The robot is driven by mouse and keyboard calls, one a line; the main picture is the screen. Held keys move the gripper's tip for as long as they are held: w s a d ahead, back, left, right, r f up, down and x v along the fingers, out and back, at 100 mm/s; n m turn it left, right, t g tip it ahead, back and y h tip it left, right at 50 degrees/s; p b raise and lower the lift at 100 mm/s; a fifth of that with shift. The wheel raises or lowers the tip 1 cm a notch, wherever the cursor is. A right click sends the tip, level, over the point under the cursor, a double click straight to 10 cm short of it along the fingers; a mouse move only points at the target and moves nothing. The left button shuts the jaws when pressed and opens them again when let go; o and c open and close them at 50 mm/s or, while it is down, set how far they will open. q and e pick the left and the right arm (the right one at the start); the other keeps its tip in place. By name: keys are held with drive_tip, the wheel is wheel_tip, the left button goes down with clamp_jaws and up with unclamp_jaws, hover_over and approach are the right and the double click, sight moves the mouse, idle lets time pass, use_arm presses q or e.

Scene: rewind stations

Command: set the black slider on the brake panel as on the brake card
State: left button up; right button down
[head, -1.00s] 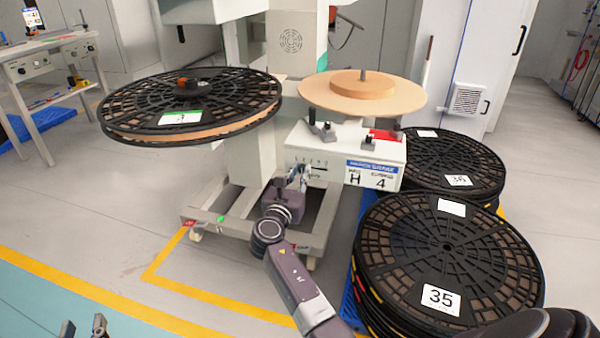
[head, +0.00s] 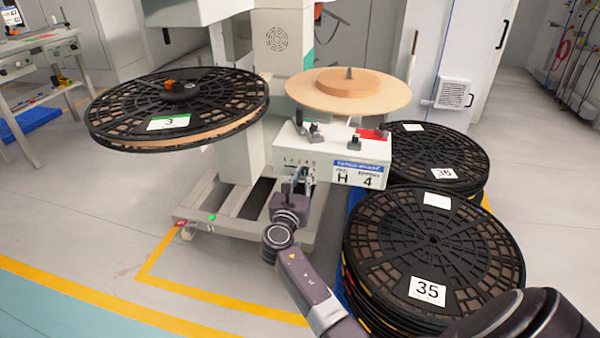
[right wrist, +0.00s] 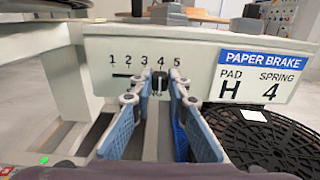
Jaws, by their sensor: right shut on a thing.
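The brake panel (head: 290,150) is the front of a pale box below the tan disc. In the right wrist view, the panel (right wrist: 100,85) has a horizontal slot under the numbers 1 to 5. The black slider (right wrist: 160,82) stands under the 4. The brake card (right wrist: 262,78) on the right of the panel reads PAD H, SPRING 4; it also shows in the head view (head: 358,174). My right gripper (right wrist: 160,88) is shut on the slider, fingertips at either side of it; in the head view the gripper (head: 300,178) hides the slider. My left gripper is out of view.
A large black reel (head: 180,105) overhangs on the left. A tan disc (head: 348,90) sits above the panel, with small dark clamps (head: 314,133) on the box top. Stacked reels marked 35 (head: 432,245) and 36 (head: 435,155) stand at right.

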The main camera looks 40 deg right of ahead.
idle(0.3)
drive_tip(key=c, duration=1.8)
unclamp_jaws()
drive_tip(key=shift+c, duration=0.2)
drive_tip(key=v, duration=1.2)
drive_tip(key=shift+s, duration=0.1)
